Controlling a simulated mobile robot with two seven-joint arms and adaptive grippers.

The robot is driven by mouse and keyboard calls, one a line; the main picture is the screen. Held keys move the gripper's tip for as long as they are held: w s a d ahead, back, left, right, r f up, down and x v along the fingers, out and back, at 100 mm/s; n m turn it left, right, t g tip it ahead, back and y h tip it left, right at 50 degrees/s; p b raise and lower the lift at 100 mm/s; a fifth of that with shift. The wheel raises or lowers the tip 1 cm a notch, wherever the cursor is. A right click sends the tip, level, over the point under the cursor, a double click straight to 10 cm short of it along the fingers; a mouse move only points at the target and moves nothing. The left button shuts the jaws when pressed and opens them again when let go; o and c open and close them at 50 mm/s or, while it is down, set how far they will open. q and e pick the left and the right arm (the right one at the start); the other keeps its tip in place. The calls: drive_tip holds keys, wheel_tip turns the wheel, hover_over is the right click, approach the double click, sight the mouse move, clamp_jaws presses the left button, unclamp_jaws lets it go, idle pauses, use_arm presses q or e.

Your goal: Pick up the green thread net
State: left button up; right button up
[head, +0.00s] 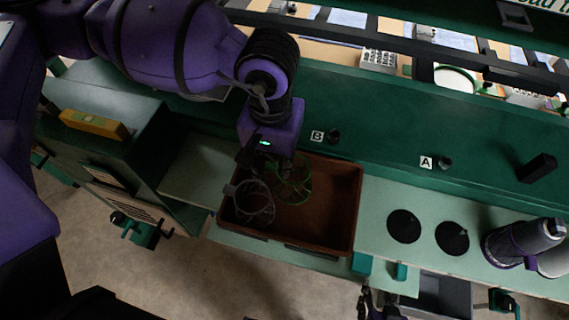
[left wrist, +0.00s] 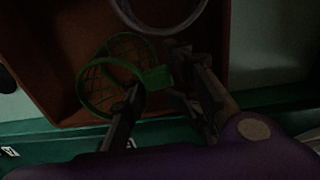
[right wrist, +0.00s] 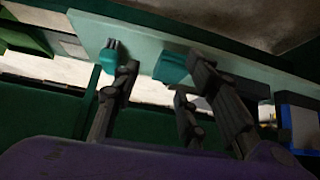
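The green thread net (head: 293,182), a ring-rimmed net with a green tab, lies in the brown tray (head: 335,212). In the left wrist view the green net (left wrist: 84,90) is at the left, its tab between my left gripper's fingers. My left gripper (head: 262,168) is low over the tray; in its wrist view the fingers (left wrist: 160,82) stand apart, one in front of the net's rim. I cannot tell whether they touch it. My right gripper (head: 376,302) is below the bench front in the head view; its fingers (right wrist: 165,85) are apart and empty.
A grey net (head: 254,204) lies in the tray beside the green one. Two black discs (head: 404,226) and a purple-grey cylindrical device (head: 512,243) are to the right. A yellow box (head: 94,124) sits at the left. Teal blocks (head: 362,264) are on the bench's front edge.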

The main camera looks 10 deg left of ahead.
use_arm(q)
drive_tip(key=shift+w+f, duration=0.2)
drive_tip(key=shift+f, duration=1.05)
drive_tip(key=c, duration=0.6)
clamp_jaws()
drive_tip(key=shift+r, duration=0.25)
wheel_tip(320, 180, up, 10)
drive_tip(key=shift+f, duration=0.2)
use_arm(e)
drive_tip(key=shift+w+a+r, duration=0.15)
drive_tip(key=shift+w+r, duration=0.05)
drive_tip(key=shift+w, duration=0.35)
drive_tip(key=shift+w+a+r, duration=0.1)
drive_tip(key=shift+w+r, duration=0.1)
drive_tip(key=shift+w, duration=0.3)
